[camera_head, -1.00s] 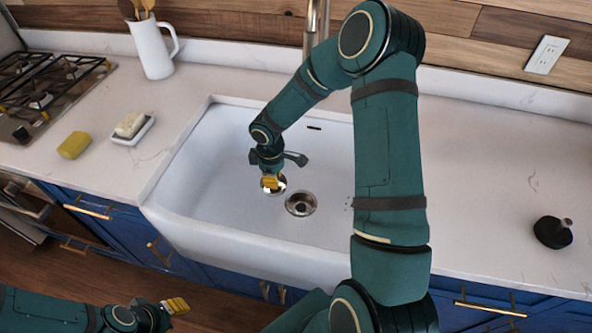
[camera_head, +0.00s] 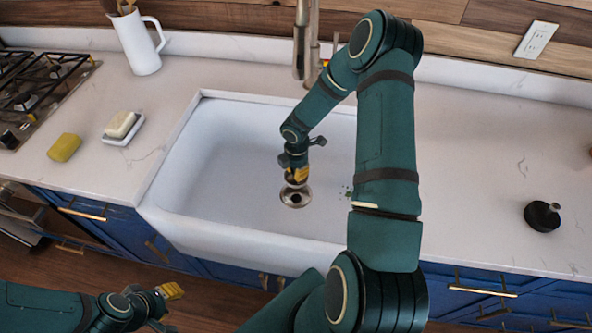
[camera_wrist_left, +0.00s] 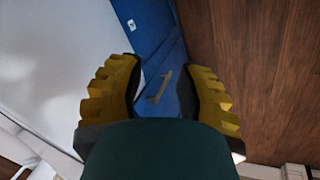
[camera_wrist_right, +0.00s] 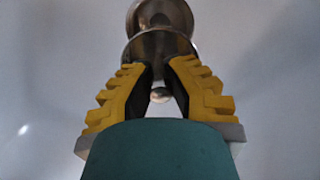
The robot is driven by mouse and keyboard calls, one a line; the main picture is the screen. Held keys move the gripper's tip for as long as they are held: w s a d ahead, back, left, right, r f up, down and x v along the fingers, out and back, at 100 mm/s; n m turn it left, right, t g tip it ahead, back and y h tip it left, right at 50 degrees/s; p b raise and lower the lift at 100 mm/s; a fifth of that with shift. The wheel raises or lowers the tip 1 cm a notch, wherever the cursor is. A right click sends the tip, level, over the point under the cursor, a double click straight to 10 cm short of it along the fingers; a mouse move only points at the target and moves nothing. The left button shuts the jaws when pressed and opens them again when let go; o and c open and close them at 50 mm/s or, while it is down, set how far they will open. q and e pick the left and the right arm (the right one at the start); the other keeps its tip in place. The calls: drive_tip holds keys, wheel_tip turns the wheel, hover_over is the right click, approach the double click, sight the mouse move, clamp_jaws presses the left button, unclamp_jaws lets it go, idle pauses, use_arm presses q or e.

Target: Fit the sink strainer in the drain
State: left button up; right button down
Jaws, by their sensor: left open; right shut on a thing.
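My right gripper (camera_head: 296,176) is low in the white sink basin (camera_head: 228,165), shut on the sink strainer. In the right wrist view the metal strainer (camera_wrist_right: 160,46) shows just beyond the yellow fingertips, its small round knob (camera_wrist_right: 160,95) between the fingers. The metal drain (camera_head: 295,198) is a round fitting with a dark centre in the basin floor. In the right wrist view the strainer partly overlaps the drain (camera_wrist_right: 160,14); whether they touch, I cannot tell. My left gripper (camera_head: 170,303) is open and empty in front of the counter; its fingers stand apart in the left wrist view (camera_wrist_left: 165,85).
A faucet (camera_head: 306,45) stands behind the basin. On the left counter are a yellow sponge (camera_head: 64,148), a soap dish (camera_head: 117,139) with soap, a white pitcher (camera_head: 138,45) and a stove (camera_head: 35,85). A black stopper-like object (camera_head: 541,216) stands on the clear right counter.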

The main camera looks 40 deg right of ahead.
drive_tip(key=shift+f+b, duration=1.9)
drive_tip(key=shift+f, duration=0.6)
drive_tip(key=shift+f+b, duration=1.05)
drive_tip(key=shift+f, duration=0.3)
drive_tip(key=shift+f+b, duration=1.4)
drive_tip(key=shift+f, duration=0.45)
drive_tip(key=c, duration=1)
unclamp_jaws()
drive_tip(key=shift+r, duration=0.1)
wheel_tip(320, 180, up, 12)
drive_tip(key=shift+f, duration=0.1)
